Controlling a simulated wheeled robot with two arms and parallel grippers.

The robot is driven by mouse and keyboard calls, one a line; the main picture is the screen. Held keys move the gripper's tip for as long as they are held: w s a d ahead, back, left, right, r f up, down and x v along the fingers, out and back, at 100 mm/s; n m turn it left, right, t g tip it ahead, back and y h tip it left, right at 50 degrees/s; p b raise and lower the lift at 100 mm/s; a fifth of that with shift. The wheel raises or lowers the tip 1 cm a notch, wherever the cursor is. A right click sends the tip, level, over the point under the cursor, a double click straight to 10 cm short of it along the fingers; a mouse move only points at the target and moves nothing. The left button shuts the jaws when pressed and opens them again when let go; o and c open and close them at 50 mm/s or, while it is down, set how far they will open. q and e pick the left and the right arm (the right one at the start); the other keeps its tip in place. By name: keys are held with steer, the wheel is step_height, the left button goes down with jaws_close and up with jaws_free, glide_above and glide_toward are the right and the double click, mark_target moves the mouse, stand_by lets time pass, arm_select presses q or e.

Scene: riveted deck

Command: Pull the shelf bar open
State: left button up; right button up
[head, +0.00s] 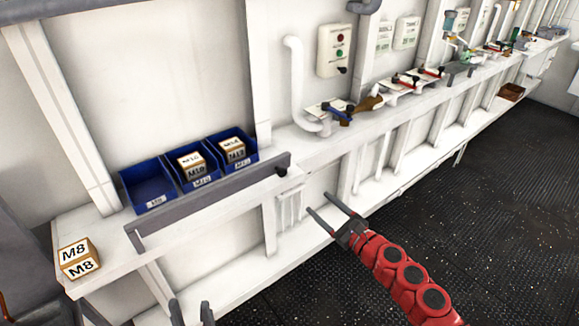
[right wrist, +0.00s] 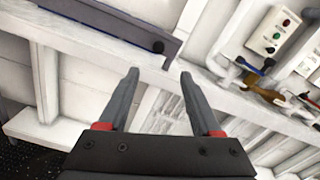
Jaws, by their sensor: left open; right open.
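The shelf bar (head: 210,203) is a long grey bar along the front of the shelf, before the blue bins.
Three blue bins (head: 147,188) stand behind the bar, two holding M10-type boxes (head: 191,165). An M8 box (head: 78,259) sits at the shelf's left end. Pipes and valves (head: 335,112) line the shelf to the right. The dark floor (head: 470,190) is clear.

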mark_target(283, 173)
steer(key=p+x, duration=0.5)
steer(key=x, duration=0.9)
steer(key=shift+w, duration=0.3)
steer(key=shift+w+a, duration=0.2)
steer(key=shift+w, duration=0.05)
steer(key=shift+w+a+f+p, duration=0.1)
steer(key=shift+w+a+p, duration=0.3)
steer(key=shift+a, duration=0.2)
jaws_close()
stand_by(0.5)
